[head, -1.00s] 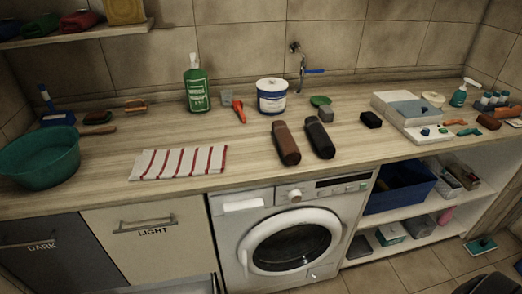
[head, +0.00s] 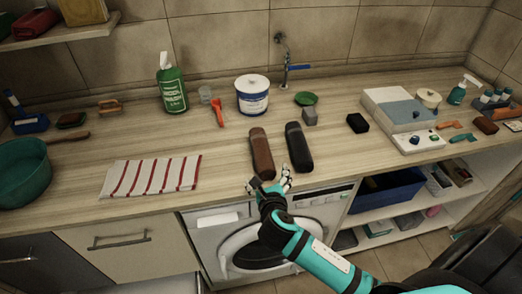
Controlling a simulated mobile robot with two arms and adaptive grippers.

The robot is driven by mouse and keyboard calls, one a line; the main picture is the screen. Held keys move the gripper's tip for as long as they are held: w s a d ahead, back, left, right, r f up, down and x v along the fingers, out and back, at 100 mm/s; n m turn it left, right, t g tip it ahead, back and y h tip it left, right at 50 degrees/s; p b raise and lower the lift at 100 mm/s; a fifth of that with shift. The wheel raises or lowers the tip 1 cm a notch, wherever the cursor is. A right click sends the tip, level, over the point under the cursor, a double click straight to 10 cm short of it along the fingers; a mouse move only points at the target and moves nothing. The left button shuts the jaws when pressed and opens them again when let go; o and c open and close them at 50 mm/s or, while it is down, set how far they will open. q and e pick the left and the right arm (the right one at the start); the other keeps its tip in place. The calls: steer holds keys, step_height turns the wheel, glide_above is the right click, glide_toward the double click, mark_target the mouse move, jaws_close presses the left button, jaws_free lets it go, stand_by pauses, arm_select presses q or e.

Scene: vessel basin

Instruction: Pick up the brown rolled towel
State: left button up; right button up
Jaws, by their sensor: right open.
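The brown rolled towel (head: 262,154) lies on the wooden counter, above the washing machine. A black rolled towel (head: 299,147) lies beside it on the right, with a small gap between them. My right gripper (head: 268,183) is at the counter's front edge, just in front of the brown towel's near end. Its fingers are open and nothing shows between them. I cannot tell whether a fingertip touches the towel. My left gripper is not in view.
A striped cloth (head: 151,176) lies flat to the left. A white tub (head: 252,95), a red tool (head: 217,111), a green bottle (head: 172,84) and a tap (head: 283,68) stand behind. A black block (head: 357,123) and a white device (head: 405,118) are to the right.

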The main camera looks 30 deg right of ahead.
mark_target(266, 171)
steer(key=x, duration=0.4)
steer(key=shift+w+d+f, duration=0.1)
steer(key=shift+w, duration=0.25)
steer(key=p+x, duration=0.1)
steer(key=x, duration=0.4)
steer(key=shift+w, duration=0.2)
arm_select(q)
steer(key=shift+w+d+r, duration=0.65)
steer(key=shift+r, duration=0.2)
arm_select(e)
steer(key=c, duration=1.3)
